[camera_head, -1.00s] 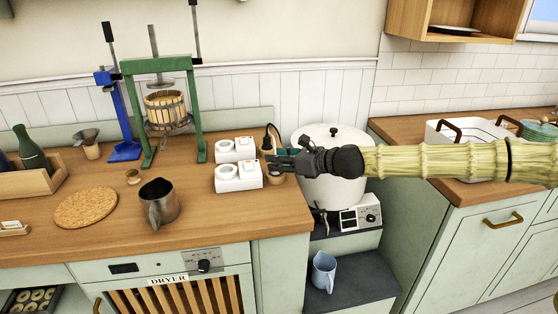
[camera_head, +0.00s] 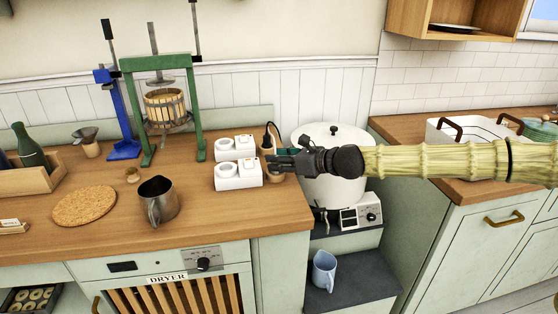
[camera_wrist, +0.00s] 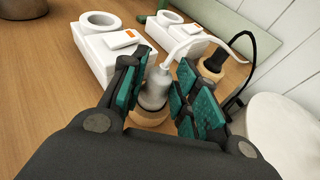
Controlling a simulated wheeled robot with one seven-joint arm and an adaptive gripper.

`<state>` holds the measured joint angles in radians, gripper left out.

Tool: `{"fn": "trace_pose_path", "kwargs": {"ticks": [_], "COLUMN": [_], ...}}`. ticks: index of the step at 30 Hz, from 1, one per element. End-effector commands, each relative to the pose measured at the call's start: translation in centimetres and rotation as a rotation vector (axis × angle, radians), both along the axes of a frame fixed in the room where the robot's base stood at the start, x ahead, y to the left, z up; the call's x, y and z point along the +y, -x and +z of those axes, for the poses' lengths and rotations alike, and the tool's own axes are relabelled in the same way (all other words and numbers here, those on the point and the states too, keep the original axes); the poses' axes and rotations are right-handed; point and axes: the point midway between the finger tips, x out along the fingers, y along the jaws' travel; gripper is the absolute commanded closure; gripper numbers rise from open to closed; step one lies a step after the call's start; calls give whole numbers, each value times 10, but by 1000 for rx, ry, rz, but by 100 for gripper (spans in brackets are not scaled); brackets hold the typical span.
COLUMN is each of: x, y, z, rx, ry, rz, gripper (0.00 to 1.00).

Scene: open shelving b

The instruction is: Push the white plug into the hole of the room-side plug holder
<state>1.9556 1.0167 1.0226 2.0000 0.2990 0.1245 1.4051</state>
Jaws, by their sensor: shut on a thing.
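The white plug (camera_wrist: 155,88), with a white cord (camera_wrist: 178,47) curving from its top, is between the green pads of my gripper (camera_wrist: 165,95). My gripper is shut on it; it also shows in the head view (camera_head: 272,161). The room-side plug holder (camera_wrist: 150,117), a round wooden piece, is directly below the plug in the wrist view. The plug looks upright, with its lower end at the holder's top. I cannot tell how deep it sits in the hole. In the head view the plug is hidden by my gripper, and the holder (camera_head: 277,178) shows partly.
A second wooden holder (camera_wrist: 209,76) with a black plug (camera_wrist: 216,58) and black cord stands close on the wall side. Two white units with rings (camera_head: 238,176) (camera_head: 236,149) stand to the left. A large white pot (camera_head: 330,185) is close on the right. A metal jug (camera_head: 158,203) stands farther left.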

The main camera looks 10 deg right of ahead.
Motion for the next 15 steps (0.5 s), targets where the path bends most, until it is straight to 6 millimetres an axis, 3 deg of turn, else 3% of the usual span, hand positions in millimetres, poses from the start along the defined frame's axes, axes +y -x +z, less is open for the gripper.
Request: {"fn": "trace_pose_path", "kwargs": {"ticks": [15], "x": [0], "y": [0], "z": [-4], "rx": [0], "ry": [0], "rz": [0], "gripper": [94]}}
